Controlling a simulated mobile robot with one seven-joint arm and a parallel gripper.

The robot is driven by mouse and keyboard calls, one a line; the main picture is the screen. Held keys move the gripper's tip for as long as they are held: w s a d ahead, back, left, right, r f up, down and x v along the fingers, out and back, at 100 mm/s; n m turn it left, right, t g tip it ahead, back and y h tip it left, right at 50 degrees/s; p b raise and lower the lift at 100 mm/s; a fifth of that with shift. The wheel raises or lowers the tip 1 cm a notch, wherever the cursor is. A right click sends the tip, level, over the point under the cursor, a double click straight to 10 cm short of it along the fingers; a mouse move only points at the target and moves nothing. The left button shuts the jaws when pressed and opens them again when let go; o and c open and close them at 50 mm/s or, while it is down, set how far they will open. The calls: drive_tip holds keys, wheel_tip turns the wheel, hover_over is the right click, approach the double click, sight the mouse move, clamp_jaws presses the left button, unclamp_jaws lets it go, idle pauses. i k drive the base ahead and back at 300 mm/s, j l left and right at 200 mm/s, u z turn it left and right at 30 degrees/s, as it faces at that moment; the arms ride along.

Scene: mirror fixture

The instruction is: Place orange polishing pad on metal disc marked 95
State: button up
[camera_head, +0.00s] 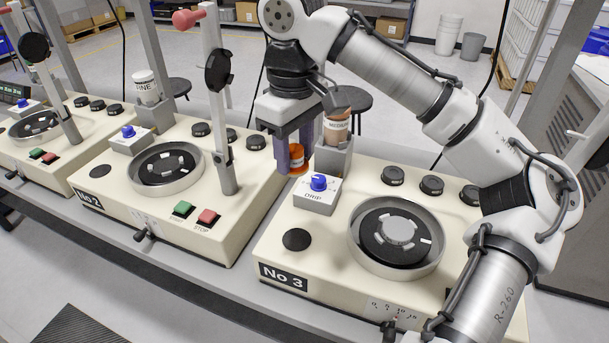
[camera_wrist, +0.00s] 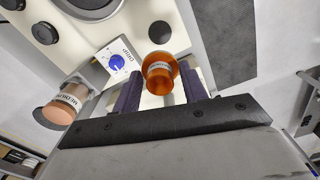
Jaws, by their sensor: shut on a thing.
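My gripper (camera_head: 293,150) points down at the back left of the No 3 machine, beside the blue-knobbed drip box. It is shut on an orange flanged piece with a pale label band, which I take to be the orange polishing pad (camera_head: 297,159). The pad also shows between the dark fingers in the wrist view (camera_wrist: 160,72). A round metal disc (camera_head: 399,231) lies in the dark round bowl of No 3, to the right of my gripper and apart from it. No 95 is readable on it.
The drip box (camera_head: 317,196) is close to my gripper. A bottle labelled MEDIUM (camera_head: 337,128) stands in a grey holder just behind. Black knobs (camera_head: 392,176) line the back of No 3. The No 2 machine (camera_head: 165,170) with its upright lever arm (camera_head: 219,110) stands to the left.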

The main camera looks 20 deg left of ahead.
sight(398, 227)
drive_tip(key=i+j+z, duration=0.1)
drive_tip(key=j+z, duration=0.9)
drive_tip(key=z, duration=0.15)
drive_tip(key=i+j, duration=0.05)
